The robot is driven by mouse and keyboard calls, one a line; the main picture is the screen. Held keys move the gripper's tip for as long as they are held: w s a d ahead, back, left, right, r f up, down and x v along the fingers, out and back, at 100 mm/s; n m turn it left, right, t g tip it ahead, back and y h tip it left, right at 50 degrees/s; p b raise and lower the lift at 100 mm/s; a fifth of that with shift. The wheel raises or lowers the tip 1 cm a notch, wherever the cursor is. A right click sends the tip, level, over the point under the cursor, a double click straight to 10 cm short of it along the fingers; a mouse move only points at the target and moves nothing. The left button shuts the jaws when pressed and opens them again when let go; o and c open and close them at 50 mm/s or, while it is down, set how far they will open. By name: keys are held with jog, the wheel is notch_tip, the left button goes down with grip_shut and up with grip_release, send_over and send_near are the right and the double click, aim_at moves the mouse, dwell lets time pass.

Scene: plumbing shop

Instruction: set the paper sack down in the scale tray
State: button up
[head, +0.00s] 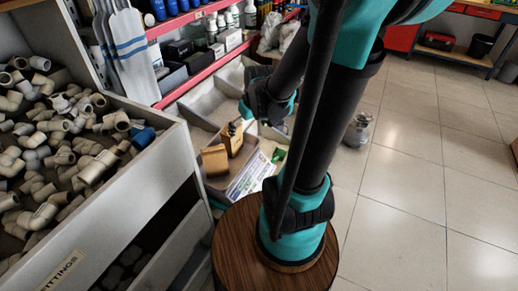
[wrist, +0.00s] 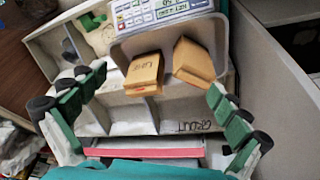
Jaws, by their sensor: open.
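Two brown paper sacks show in the wrist view: a left one (wrist: 145,73) with dark lettering and a right one (wrist: 193,62), leaning and apart. Both appear to sit inside the grey scale tray (wrist: 118,62), in front of the scale's keypad panel (wrist: 160,10). In the head view the sacks (head: 214,160) are below my gripper (head: 245,112), one partly hidden by it. In the wrist view my gripper (wrist: 155,110) has its fingers spread wide, one on each side of the sacks, with nothing between the tips.
A partitioned bin (wrist: 125,118) marked GROUT lies beside the tray. A fittings bin (head: 75,150) full of white pipe elbows stands at left. Shelves with red edges (head: 205,72) are behind. A round wooden top (head: 235,255) is in front. Tiled floor (head: 420,170) at right is open.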

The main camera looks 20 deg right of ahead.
jog(key=s+d+f+m, duration=0.1)
jog(key=s+m, duration=0.2)
jog(key=s, duration=0.6)
jog(key=shift+f+t+h, duration=0.3)
jog(key=shift+h, duration=0.1)
